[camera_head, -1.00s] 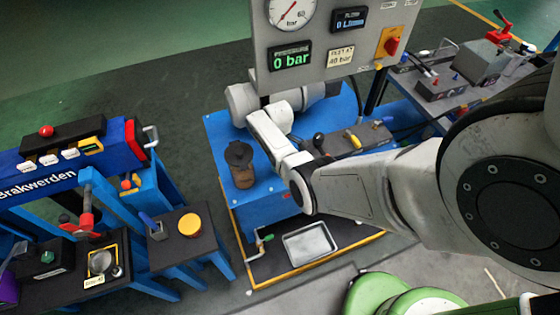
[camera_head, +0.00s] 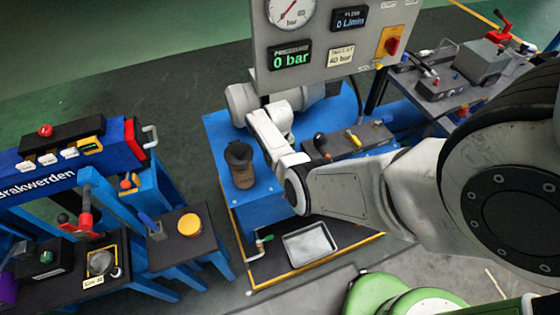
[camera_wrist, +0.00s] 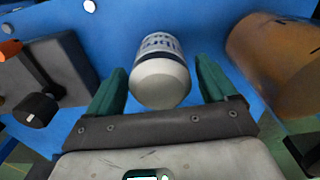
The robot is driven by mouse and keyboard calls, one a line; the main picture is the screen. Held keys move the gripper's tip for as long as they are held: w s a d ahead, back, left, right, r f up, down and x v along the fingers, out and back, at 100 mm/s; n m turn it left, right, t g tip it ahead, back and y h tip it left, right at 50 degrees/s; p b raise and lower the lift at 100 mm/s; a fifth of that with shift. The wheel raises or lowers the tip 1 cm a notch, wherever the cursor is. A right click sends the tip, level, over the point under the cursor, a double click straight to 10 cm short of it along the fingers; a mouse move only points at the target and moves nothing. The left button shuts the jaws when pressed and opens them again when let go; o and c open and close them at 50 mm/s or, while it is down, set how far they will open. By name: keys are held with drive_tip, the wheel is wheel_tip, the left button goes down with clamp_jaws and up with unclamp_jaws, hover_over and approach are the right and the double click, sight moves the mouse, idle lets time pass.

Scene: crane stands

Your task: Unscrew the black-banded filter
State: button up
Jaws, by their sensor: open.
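A white cylindrical filter (camera_wrist: 160,72) with dark blue printing and a dark line around it shows in the wrist view. It lies between the two green fingers of my gripper (camera_wrist: 164,84), which are apart, with blue visible on both sides of it. In the head view my arm hides this filter and the fingers. A brown cylinder (camera_wrist: 278,50) is to the right in the wrist view. In the head view a brown cylinder with a dark top (camera_head: 241,168) stands on the blue bench (camera_head: 216,135).
A dark block with a black knob (camera_wrist: 42,85) is left of the filter in the wrist view. A gauge panel (camera_head: 335,60) reading 0 bar rises behind the bench. A metal tray (camera_head: 310,242) lies below. A blue Brakwerden stand (camera_head: 40,190) is at left.

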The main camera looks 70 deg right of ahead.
drive_tip(key=m, duration=0.6)
drive_tip(key=shift+m, duration=0.3)
drive_tip(key=c, duration=1.1)
drive_tip(key=shift+r, duration=0.1)
drive_tip(key=shift+c, duration=0.4)
drive_tip(key=n, duration=0.3)
drive_tip(key=shift+n, duration=0.9)
clamp_jaws()
drive_tip(key=shift+n, duration=0.3)
